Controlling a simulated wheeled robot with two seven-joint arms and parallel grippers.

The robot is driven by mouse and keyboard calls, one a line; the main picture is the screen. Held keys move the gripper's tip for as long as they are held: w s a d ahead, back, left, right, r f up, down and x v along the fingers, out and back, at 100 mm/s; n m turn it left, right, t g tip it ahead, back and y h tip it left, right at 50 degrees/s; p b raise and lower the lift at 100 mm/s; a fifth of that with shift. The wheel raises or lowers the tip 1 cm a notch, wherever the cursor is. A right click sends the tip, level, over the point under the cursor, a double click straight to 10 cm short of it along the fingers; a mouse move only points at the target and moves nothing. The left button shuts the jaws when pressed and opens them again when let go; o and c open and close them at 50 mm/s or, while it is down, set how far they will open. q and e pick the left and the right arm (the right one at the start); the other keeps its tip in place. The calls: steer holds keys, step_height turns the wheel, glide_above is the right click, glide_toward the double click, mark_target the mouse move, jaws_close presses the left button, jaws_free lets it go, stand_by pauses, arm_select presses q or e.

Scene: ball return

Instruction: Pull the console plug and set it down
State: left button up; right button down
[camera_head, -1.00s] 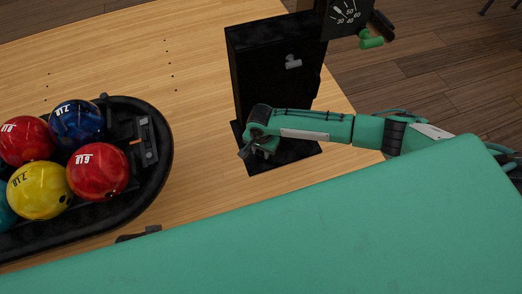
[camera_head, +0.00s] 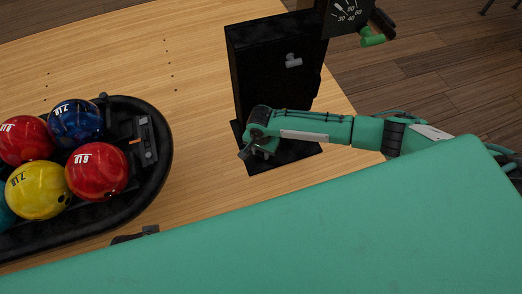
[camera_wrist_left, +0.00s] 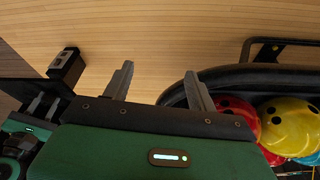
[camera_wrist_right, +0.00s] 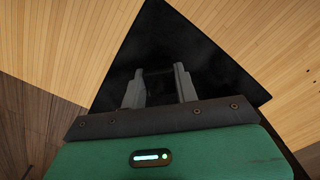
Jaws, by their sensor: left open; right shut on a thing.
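My right gripper (camera_head: 247,153) is low at the left front corner of the base. In the right wrist view my right gripper (camera_wrist_right: 158,76) is shut, with something dark between its fingers over the black base (camera_wrist_right: 205,55). This fits the plug, but its outline blends into the base. My left gripper (camera_wrist_left: 158,70) is open and empty over bare wood in the left wrist view. In the head view I cannot make it out.
A black ball rack (camera_head: 160,175) with several bowling balls stands at the left. Bare wood (camera_head: 190,110) lies between rack and console. A green surface (camera_head: 300,240) hides the near area.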

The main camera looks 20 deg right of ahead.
steer(key=shift+f, duration=0.2)
steer(key=c, duration=1)
jaws_free()
steer(key=shift+o, duration=0.2)
steer(key=shift+r, duration=0.45)
arm_select(q)
steer(key=shift+g, duration=0.4)
step_height(320, 180, down, 5)
steer(key=p, duration=0.2)
steer(key=shift+s+f+p, duration=0.1)
steer(key=shift+f+p, duration=0.1)
steer(key=shift+p, duration=0.15)
arm_select(e)
step_height(320, 180, up, 13)
arm_select(q)
steer(key=shift+d, duration=0.1)
arm_select(e)
steer(key=shift+f, duration=0.15)
